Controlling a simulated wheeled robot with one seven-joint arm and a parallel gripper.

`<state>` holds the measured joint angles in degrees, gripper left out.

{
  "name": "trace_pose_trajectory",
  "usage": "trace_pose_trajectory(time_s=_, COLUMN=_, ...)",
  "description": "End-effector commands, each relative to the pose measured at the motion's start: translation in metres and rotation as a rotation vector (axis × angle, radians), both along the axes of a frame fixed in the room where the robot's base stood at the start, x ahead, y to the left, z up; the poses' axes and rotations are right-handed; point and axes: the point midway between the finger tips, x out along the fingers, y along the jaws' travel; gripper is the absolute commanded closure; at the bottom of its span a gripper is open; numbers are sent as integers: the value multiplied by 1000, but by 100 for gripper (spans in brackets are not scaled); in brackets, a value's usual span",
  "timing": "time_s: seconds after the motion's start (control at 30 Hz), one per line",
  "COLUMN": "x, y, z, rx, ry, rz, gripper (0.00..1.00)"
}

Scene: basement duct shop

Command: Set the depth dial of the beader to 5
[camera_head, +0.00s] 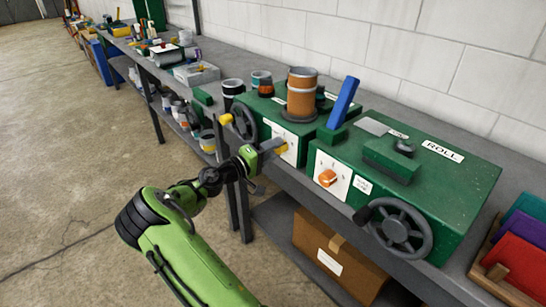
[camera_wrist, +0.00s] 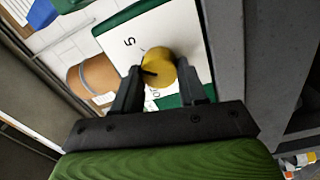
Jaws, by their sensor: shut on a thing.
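The left green machine (camera_head: 285,118) has a white dial plate (camera_head: 288,160) on its front, with a yellow dial (camera_head: 281,148). In the wrist view the yellow dial (camera_wrist: 160,69) sits on the white plate (camera_wrist: 170,27), and a dark mark shows on its left side. A printed 5 (camera_wrist: 129,42) is to its upper left; another number below it is partly hidden by the fingers. My gripper (camera_head: 268,150) reaches the dial from the front left. In the wrist view my gripper (camera_wrist: 160,80) is shut on the dial, one finger on each side.
A second green machine (camera_head: 440,180), labelled ROLL, stands on the right with an orange knob (camera_head: 327,178) and a black handwheel (camera_head: 400,230). A handwheel (camera_head: 243,122) is just left of the white plate. A cardboard box (camera_head: 335,262) sits below the bench. The floor at left is clear.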

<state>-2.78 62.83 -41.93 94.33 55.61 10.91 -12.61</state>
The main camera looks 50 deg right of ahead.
Motion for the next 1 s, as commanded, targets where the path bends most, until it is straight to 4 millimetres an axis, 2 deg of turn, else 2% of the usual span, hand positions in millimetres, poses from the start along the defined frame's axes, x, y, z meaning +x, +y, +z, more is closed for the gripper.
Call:
trace_pose_trajectory(time_s=0.03, x=0, y=0, z=-5, rx=-5, ry=-39, rz=-1, gripper=89)
trace_pose_trajectory(time_s=0.5, x=0, y=0, z=-3, rx=-68, ry=-318, rz=-2, gripper=89)
trace_pose_trajectory(time_s=1.0, x=0, y=1, z=-2, rx=-78, ry=-373, rz=-2, gripper=89)
